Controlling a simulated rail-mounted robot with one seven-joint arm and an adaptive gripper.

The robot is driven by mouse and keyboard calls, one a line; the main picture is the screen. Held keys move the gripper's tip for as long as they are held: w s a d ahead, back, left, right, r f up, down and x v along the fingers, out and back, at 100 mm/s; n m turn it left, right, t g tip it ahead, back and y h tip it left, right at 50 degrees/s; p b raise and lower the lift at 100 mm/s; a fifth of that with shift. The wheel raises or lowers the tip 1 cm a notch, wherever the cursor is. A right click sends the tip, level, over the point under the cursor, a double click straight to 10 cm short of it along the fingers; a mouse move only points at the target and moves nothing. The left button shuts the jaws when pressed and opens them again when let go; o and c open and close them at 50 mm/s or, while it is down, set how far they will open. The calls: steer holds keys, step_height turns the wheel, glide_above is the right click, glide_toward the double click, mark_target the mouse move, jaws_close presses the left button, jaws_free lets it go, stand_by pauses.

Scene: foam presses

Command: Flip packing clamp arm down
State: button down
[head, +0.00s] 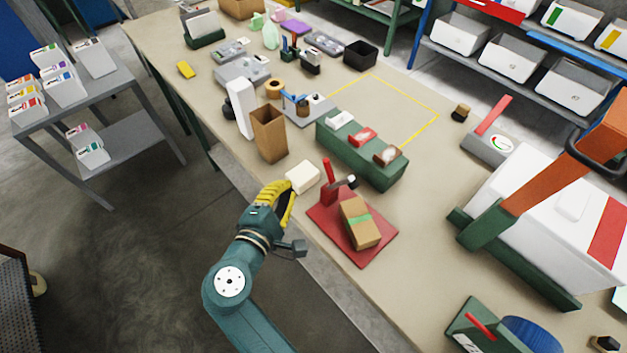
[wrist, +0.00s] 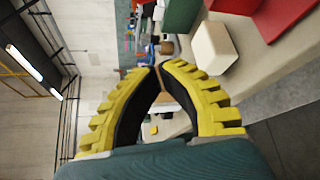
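The packing clamp is a red base plate (head: 322,222) near the table's front edge, with an upright red lever (head: 327,172) and a dark-tipped arm (head: 345,182) beside it. A brown box with a green strip (head: 361,226) lies on the plate. In the wrist view, part of a red surface (wrist: 290,15) shows at the top right. My gripper (head: 286,187) has yellow fingers and is left of the clamp, at the table edge. In the wrist view its fingertips (wrist: 159,67) come together with nothing seen between them.
A cream block (head: 302,177) sits between my gripper and the clamp; it also shows in the wrist view (wrist: 213,48). A green fixture (head: 360,158) stands behind the clamp. An open brown carton (head: 269,138) stands to the left. A large white-and-orange press (head: 550,210) is to the right.

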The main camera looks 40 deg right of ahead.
steer(key=shift+f, duration=0.1)
stand_by(0.3)
steer(key=b+x, duration=0.2)
steer(key=x, duration=0.7)
steer(key=shift+w+d+f, duration=0.15)
steer(key=shift+w+d, duration=0.05)
steer(key=shift+d, duration=0.05)
steer(key=s, duration=0.1)
steer(key=s+r, duration=0.1)
steer(key=s+d, duration=0.1)
steer(key=shift+s+r+p, duration=0.2)
steer(key=shift+r+p, duration=0.15)
steer(key=shift+p, duration=0.05)
steer(key=shift+s+d+b, duration=0.1)
steer(key=shift+s+b, duration=0.1)
steer(key=shift+b, duration=0.2)
